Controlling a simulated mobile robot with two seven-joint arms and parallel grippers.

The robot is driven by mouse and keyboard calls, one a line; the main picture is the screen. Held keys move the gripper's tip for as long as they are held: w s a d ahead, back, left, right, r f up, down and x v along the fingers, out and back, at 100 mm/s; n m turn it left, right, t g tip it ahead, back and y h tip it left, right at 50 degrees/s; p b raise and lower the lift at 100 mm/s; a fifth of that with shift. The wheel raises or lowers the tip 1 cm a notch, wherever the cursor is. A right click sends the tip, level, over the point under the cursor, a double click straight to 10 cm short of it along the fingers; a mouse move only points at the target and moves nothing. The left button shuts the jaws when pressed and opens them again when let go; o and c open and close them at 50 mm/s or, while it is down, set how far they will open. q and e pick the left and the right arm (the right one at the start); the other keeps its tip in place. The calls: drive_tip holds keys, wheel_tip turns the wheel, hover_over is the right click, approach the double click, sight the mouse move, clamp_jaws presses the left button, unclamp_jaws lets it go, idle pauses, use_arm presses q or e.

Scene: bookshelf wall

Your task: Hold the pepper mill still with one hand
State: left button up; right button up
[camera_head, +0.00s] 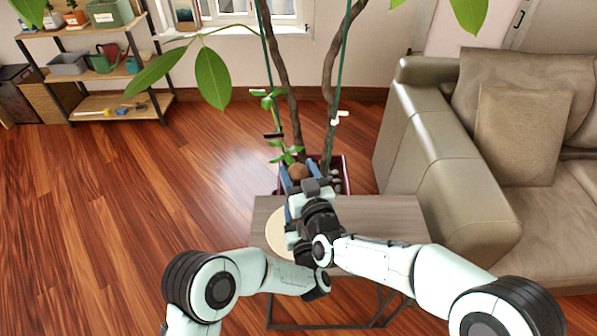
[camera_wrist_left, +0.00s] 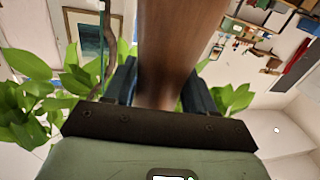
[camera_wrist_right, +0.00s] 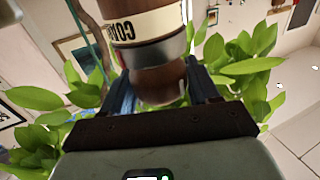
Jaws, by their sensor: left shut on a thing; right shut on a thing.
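The pepper mill is mostly hidden by my arms in the head view, where only its round brown top (camera_head: 299,172) shows. In the right wrist view the mill (camera_wrist_right: 150,55) has a cream label, a metal band and a brown wooden top. My right gripper (camera_head: 299,180) is shut on this top, with a blue finger on each side. In the left wrist view its plain brown body (camera_wrist_left: 172,45) stands between the fingers of my left gripper (camera_wrist_left: 160,85), which is shut on it. The left gripper is largely hidden behind the right one in the head view.
A small wooden side table (camera_head: 385,215) lies beneath my grippers, with a round pale board (camera_head: 277,238) on it. A tall potted plant (camera_head: 280,70) stands just behind. A grey sofa (camera_head: 440,160) is at the right. Open floor (camera_head: 190,180) lies to the left.

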sight(299, 167)
drive_tip(key=shift+r+m+t+h, duration=0.15)
drive_tip(key=shift+m+t+h, duration=0.35)
drive_tip(key=shift+m+h, duration=1)
drive_tip(key=shift+h, duration=0.6)
drive_tip(key=o, duration=1)
drive_tip(key=shift+c, duration=0.2)
wheel_tip(299, 167, up, 10)
drive_tip(key=shift+f, duration=0.1)
